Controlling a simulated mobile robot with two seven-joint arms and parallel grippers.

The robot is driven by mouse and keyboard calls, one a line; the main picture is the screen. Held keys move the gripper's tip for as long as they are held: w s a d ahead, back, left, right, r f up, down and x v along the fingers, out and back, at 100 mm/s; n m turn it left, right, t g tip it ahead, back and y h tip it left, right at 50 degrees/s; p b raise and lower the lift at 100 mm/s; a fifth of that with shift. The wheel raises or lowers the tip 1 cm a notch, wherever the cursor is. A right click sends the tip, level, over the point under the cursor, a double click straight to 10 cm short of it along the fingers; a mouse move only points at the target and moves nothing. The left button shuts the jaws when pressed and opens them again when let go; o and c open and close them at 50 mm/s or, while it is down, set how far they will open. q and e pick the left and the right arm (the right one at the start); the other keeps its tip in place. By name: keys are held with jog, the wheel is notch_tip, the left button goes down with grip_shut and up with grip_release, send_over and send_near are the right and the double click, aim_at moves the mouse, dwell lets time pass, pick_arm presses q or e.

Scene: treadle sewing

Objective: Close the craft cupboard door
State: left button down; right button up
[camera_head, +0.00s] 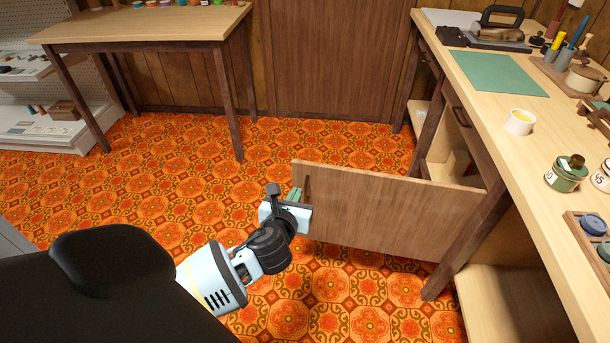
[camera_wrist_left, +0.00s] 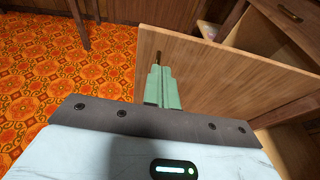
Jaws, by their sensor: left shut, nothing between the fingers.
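The craft cupboard door (camera_head: 385,212) is a wooden panel standing open, sticking out to the left from under the workbench on the right. A dark handle (camera_head: 307,189) is near its free left edge. My left gripper (camera_head: 296,194) is at that free edge, close to the handle, with its green fingers shut and empty. In the left wrist view the fingers (camera_wrist_left: 161,88) lie in front of the door (camera_wrist_left: 215,75), just below the handle (camera_wrist_left: 158,58). I cannot tell whether they touch the door. My right gripper is not in view.
The workbench (camera_head: 500,95) holds a green mat (camera_head: 497,73), jars and tools. Open shelf space (camera_head: 510,295) shows beneath it. A second table (camera_head: 150,27) stands at the back left, beside white shelves (camera_head: 45,125). The patterned floor (camera_head: 170,185) left of the door is clear.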

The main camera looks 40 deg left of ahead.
pick_arm(q)
jog(key=b, duration=0.3)
send_near(307, 168)
jog(key=x, duration=0.5)
jog(key=shift+w+f, duration=0.1)
jog(key=shift+f, duration=0.15)
jog(key=shift+w+a, duration=0.3)
jog(key=shift+w, duration=0.25)
jog(key=shift+r, duration=0.1)
